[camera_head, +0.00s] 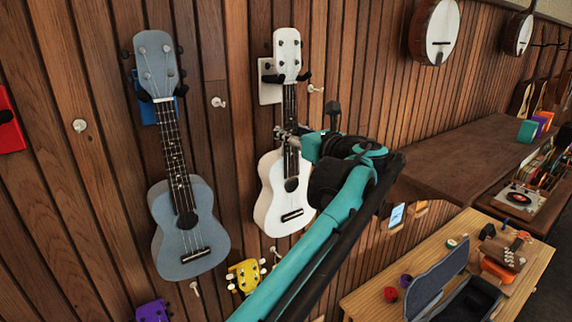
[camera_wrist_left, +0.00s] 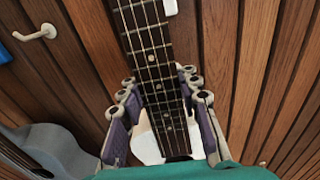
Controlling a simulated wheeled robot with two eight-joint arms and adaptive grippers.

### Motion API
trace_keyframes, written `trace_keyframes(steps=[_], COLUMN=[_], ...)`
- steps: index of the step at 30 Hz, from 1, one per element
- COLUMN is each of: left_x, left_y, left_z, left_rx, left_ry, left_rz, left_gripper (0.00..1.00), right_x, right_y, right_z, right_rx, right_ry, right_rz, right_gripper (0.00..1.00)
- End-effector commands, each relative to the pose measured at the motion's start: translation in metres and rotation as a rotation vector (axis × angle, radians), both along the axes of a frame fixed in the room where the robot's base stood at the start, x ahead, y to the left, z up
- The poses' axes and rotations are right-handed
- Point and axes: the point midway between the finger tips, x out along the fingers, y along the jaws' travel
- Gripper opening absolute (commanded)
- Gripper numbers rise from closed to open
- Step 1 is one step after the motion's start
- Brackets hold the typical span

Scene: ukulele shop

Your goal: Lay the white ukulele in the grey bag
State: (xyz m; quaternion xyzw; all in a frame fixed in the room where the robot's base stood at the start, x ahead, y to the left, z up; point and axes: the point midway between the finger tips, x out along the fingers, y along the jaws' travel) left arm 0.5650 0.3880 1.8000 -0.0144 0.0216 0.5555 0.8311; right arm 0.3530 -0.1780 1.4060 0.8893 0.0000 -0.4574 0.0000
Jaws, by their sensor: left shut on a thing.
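The white ukulele (camera_head: 272,213) hangs upright on the wooden wall, its head (camera_head: 287,50) at a dark holder on a white plate. My left gripper (camera_head: 289,134) is at its neck, between head and body. In the left wrist view the purple-padded fingers of my left gripper (camera_wrist_left: 160,105) are on both sides of the dark fretted neck (camera_wrist_left: 148,50), shut on it. The grey bag (camera_head: 436,281) stands open on the wooden table at the lower right, its lid raised; its inside is only partly in view. My right gripper is not in view.
A grey-blue ukulele (camera_head: 188,230) hangs to the left, with a yellow headstock (camera_head: 245,275) and a purple one (camera_head: 153,311) below. A brown shelf (camera_head: 470,150) juts out above the wooden table (camera_head: 372,295). Small red and purple items lie beside the bag.

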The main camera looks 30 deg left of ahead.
Motion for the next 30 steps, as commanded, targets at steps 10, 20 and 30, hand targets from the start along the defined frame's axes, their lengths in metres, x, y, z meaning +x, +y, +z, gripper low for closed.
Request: trace_keyframes(steps=[10, 20, 30], left_x=[0.0, 0.0, 0.0], left_y=[0.0, 0.0, 0.0], left_z=[0.009, 0.026, 0.028], left_rx=[0.001, 0.001, 0.001], left_ry=[0.0, 0.0, 0.0], left_rz=[0.0, 0.0, 0.0], left_gripper=[0.0, 0.0, 0.0], right_x=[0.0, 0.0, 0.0], right_y=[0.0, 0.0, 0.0], right_z=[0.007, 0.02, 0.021], right_rx=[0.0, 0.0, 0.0], right_ry=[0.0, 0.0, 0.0], right_rz=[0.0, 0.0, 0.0], right_gripper=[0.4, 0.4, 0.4])
